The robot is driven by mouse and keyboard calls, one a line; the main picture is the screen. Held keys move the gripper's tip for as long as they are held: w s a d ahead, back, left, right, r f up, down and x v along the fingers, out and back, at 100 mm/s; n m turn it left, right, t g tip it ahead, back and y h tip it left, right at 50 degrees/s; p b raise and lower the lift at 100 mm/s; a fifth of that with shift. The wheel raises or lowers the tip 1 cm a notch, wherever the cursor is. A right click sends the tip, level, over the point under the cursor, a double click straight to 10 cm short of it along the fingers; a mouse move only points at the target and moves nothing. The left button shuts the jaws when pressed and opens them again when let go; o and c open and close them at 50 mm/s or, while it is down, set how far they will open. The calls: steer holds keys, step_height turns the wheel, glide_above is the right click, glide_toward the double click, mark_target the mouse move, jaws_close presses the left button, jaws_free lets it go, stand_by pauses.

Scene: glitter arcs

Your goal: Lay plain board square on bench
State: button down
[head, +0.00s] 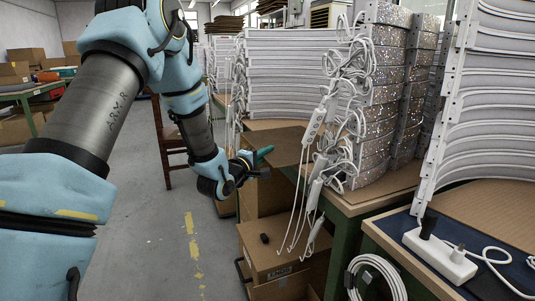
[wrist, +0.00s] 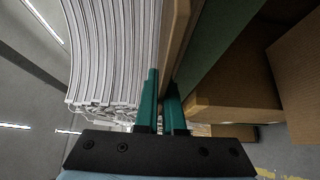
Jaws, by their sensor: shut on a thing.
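The plain board (head: 282,143) is a flat brown panel at the near left end of the bench (head: 372,202), beside the stacked white arcs. My gripper (head: 263,154) reaches in from the left, with its teal fingers at the board's left edge. In the wrist view the fingers (wrist: 162,88) are shut on the board's edge (wrist: 172,52), which runs up as a thin strip seen edge-on. The bench's green frame also shows there (wrist: 222,60). I cannot tell how squarely the board lies, as its far side is hidden by arcs and cables.
White arcs (head: 292,80) and glitter arcs (head: 385,90) stand stacked on the bench. White cables (head: 335,110) hang over its front edge near the board. Cardboard boxes (head: 283,248) stand below. A power strip (head: 440,255) lies at right. The floor at left is clear.

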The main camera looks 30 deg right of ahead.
steer(key=shift+f, duration=0.15)
steer(key=c, duration=1)
jaws_free()
